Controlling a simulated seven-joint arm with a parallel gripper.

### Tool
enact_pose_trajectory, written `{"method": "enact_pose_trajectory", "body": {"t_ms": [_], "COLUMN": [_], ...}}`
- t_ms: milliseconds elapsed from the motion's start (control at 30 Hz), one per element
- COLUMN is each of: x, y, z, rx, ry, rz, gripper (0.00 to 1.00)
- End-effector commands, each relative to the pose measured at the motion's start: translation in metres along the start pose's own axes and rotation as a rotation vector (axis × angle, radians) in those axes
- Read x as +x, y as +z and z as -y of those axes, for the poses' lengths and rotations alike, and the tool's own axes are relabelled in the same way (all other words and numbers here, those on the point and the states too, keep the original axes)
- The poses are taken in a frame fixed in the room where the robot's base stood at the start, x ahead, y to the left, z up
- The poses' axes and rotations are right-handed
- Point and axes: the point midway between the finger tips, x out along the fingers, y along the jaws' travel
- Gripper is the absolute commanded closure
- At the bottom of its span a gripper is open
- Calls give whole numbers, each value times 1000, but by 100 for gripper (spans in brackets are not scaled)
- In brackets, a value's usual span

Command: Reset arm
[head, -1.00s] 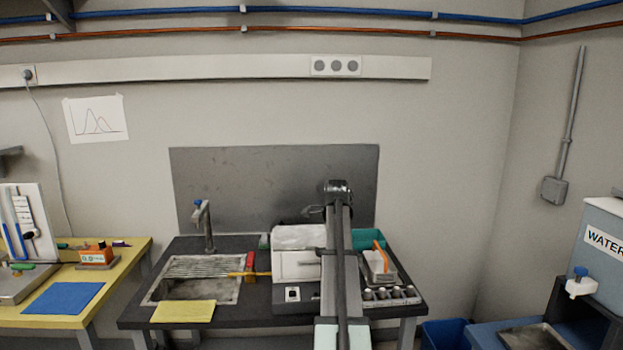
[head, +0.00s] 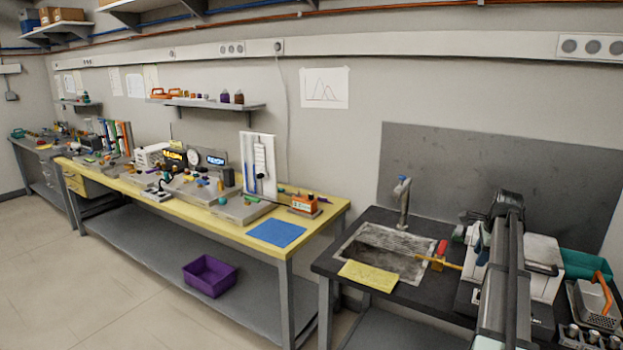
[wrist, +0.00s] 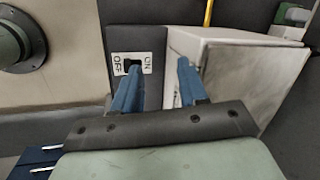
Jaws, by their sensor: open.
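My gripper shows in the wrist view (wrist: 158,82), its two blue fingers apart with nothing between them. Its fingers point toward a dark panel with an ON/OFF switch (wrist: 132,66) on the white machine (wrist: 245,85). The left finger overlaps the switch in the picture; I cannot tell whether it touches. In the head view my arm reaches over the dark bench, in front of the white machine (head: 540,265), and hides part of it. The fingers cannot be made out there.
The dark bench (head: 425,298) holds a sink (head: 385,252), a yellow cloth (head: 368,275) and a teal bin (head: 583,265). A yellow workbench (head: 225,228) with many items stands to the left. A purple crate (head: 210,275) sits on its lower shelf. The floor at left is clear.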

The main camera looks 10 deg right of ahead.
Motion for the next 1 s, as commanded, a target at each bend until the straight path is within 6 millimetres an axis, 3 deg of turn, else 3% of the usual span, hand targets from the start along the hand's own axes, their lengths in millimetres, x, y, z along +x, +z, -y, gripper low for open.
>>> {"method": "enact_pose_trajectory", "body": {"t_ms": [33, 267, 367, 500, 633, 867, 1000], "x": [12, 65, 92, 137, 178, 243, 281], "y": [27, 145, 199, 264, 288, 300, 304], "z": [1, -7, -20, -54, -92, -162, -212], "rx": [-36, -200, -276, -390, -485, -643, -752], "ry": [3, 19, 34, 66, 106, 182, 237], "rz": [24, 145, 200, 264, 279, 274, 274], "gripper": [57, 57, 57, 57, 57, 57, 57]}}
